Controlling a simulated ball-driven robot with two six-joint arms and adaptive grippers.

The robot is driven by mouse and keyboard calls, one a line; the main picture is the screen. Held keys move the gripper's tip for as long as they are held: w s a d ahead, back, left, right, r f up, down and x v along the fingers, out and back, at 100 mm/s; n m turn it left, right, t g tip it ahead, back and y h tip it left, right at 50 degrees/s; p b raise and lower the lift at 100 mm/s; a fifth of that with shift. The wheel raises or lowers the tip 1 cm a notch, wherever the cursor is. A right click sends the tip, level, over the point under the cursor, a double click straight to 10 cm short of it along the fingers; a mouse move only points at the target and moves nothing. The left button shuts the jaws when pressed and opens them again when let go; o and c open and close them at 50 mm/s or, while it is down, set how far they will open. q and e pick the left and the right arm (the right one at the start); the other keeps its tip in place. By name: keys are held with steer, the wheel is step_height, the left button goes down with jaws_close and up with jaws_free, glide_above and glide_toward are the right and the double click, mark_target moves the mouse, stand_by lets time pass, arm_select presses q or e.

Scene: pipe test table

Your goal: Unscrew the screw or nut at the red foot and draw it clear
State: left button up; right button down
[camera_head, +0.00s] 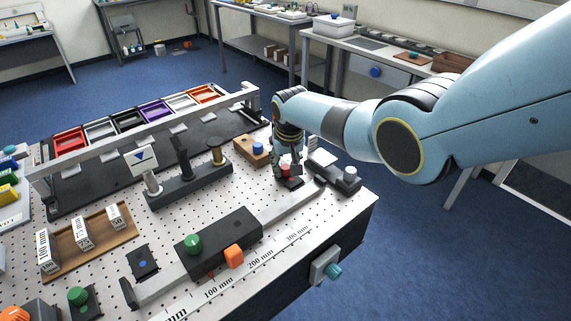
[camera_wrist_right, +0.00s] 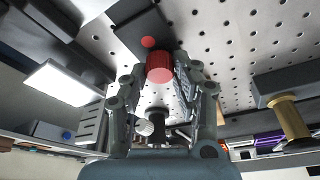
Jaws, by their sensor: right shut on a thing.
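The red ribbed knob, the screw or nut (camera_wrist_right: 160,68), sits between the two fingers of my right gripper (camera_wrist_right: 160,78) in the right wrist view. The gripper is shut on it. A dark foot with a red dot (camera_wrist_right: 148,42) lies just beyond the knob. I cannot tell whether a gap separates knob and foot. In the head view the right gripper (camera_head: 287,157) points down over the table's right part, with the red knob (camera_head: 286,167) showing at its tips. The dark foot (camera_head: 290,183) shows beneath. My left gripper is not in view.
A wooden block with a blue knob (camera_head: 258,148) stands close left of the gripper, and a grey block with a pale knob (camera_head: 350,174) to the right. A dark stand with posts (camera_head: 190,187) is further left.

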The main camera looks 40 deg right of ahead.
steer(key=shift+n+y, duration=0.3)
steer(key=shift+n, duration=0.9)
steer(key=n, duration=0.2)
steer(key=shift+n+y, duration=0.4)
steer(key=shift+n+b, duration=0.4)
steer(key=shift+n, duration=0.2)
steer(key=n+y+b, duration=0.1)
steer(key=n, duration=0.2)
steer(key=shift+f+n+b, duration=0.1)
steer(key=shift+n+b, duration=0.2)
steer(key=shift+b, duration=0.05)
